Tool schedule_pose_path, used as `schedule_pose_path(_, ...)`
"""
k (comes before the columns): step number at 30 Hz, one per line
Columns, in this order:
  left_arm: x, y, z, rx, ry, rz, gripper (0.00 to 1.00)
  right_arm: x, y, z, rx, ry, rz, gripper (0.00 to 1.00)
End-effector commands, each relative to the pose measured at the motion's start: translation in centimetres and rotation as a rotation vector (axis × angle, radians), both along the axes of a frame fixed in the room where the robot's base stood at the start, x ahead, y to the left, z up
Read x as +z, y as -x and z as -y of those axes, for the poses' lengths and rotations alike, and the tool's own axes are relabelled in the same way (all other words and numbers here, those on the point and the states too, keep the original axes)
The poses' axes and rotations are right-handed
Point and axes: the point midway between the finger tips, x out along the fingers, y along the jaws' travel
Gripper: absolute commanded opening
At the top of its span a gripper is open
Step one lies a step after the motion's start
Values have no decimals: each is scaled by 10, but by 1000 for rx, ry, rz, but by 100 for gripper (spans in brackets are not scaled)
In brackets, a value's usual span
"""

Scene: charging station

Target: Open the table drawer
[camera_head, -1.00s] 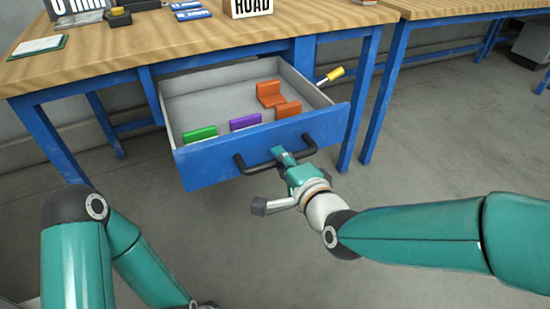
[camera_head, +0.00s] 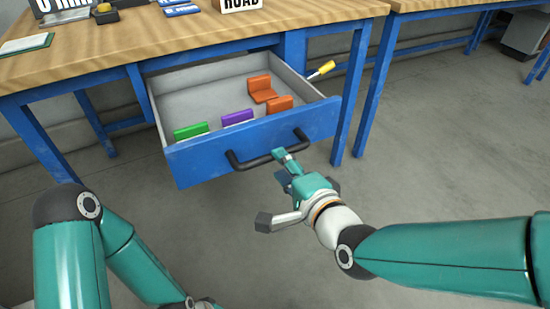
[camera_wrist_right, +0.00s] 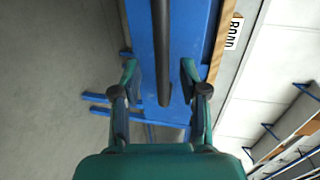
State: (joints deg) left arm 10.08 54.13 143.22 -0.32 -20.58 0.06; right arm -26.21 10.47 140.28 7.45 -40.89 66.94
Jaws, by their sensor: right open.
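The table drawer (camera_head: 195,163) has a blue front and a grey inside. It stands pulled well out from under the wooden table top (camera_head: 210,40). Its black bar handle (camera_head: 252,162) is on the front. My right gripper (camera_head: 284,168) is open at the right part of the handle in the head view. In the right wrist view, the handle (camera_wrist_right: 162,50) runs between the two spread fingers (camera_wrist_right: 158,75), with a gap on each side. My left arm (camera_head: 75,250) is at the lower left, and its gripper is not visible.
Orange blocks (camera_head: 262,88), a green block (camera_head: 190,131) and a purple block (camera_head: 237,118) lie in the drawer. A yellow-handled tool (camera_head: 322,70) sticks out beside its right side. A second table (camera_head: 430,4) stands at the right. The floor in front is clear.

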Motion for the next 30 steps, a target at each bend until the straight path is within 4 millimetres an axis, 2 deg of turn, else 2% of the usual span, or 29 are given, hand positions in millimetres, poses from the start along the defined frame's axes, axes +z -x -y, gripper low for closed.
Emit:
schedule_pose_path(3,0,0,0,0,0,0,40,4,15,7,0,0,1,43)
schedule_pose_path(8,0,0,0,0,0,0,40,5,24,11,1,1,-1,43)
schedule_pose_path(22,-1,0,0,0,0,0,40,4,24,12,0,1,-2,43)
schedule_pose_path(25,0,0,0,0,0,0,40,2,21,18,-15,1,-9,43)
schedule_pose_path(28,2,0,0,0,0,0,40,-18,13,30,-48,18,-57,43)
schedule_pose_path(30,4,0,0,0,0,0,40,-46,6,43,-80,37,-120,43)
